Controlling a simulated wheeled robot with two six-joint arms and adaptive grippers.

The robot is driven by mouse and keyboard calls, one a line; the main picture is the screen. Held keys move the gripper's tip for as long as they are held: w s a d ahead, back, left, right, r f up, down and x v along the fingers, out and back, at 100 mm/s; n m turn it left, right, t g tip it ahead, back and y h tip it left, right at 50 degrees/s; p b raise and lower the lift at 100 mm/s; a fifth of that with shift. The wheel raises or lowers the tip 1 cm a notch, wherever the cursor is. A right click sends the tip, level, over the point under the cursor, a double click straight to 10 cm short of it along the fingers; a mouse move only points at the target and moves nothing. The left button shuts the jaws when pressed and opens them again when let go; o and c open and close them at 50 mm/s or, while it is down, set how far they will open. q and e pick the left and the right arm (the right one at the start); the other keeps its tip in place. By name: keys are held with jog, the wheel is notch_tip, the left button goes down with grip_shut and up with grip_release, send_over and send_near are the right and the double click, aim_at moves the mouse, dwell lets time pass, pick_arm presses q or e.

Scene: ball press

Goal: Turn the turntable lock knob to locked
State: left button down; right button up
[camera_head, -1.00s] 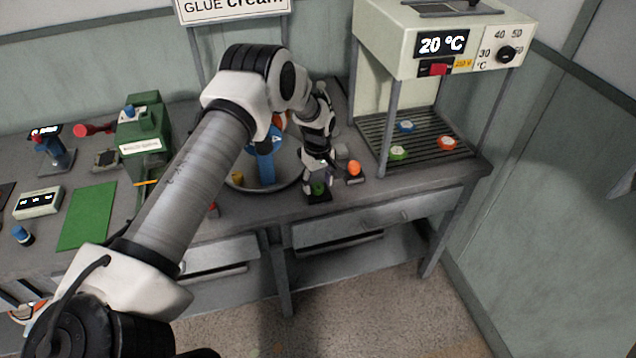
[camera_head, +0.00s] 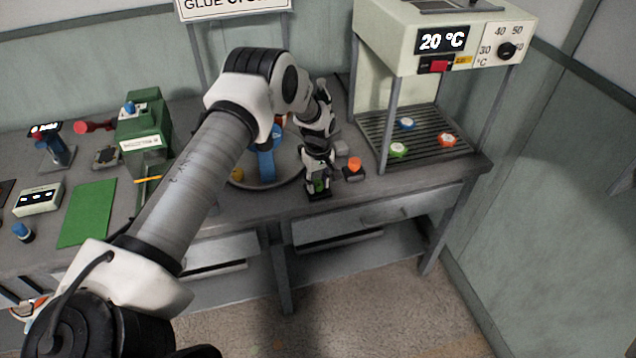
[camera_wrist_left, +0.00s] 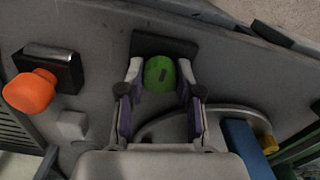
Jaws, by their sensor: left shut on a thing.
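A round green knob (camera_head: 319,186) with a dark mark on top sits on a dark base at the front edge of the table, beside the turntable (camera_head: 240,186). In the left wrist view the green knob (camera_wrist_left: 160,74) lies between the fingertips, its mark slightly tilted. My left gripper (camera_head: 318,181) reaches down over it, and its fingers (camera_wrist_left: 160,75) are shut on the knob from both sides. The fingers hide part of the knob in the head view. My right gripper is not in view.
An orange knob (camera_head: 354,163) on a dark base stands close beside the gripper. A blue block (camera_head: 265,166) and a yellow piece (camera_head: 237,174) are on the turntable. A heater cabinet (camera_head: 440,40) stands on the right. A green press (camera_head: 143,135) stands on the left.

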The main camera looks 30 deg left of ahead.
pick_arm(q)
jog(key=m+b, duration=0.2)
jog(key=m, duration=0.1)
jog(key=shift+f, duration=0.2)
jog(key=m+b, duration=0.2)
jog(key=m, duration=0.2)
jog(key=shift+m, duration=0.4)
jog(key=m+b, duration=0.2)
jog(key=m, duration=0.2)
jog(key=shift+m, duration=0.3)
jog(key=m+b, duration=0.1)
jog(key=m, duration=0.3)
jog(key=shift+r+m, duration=0.15)
jog(key=shift+m, duration=0.25)
jog(key=c, duration=0.8)
grip_release()
jog(key=shift+o, duration=0.2)
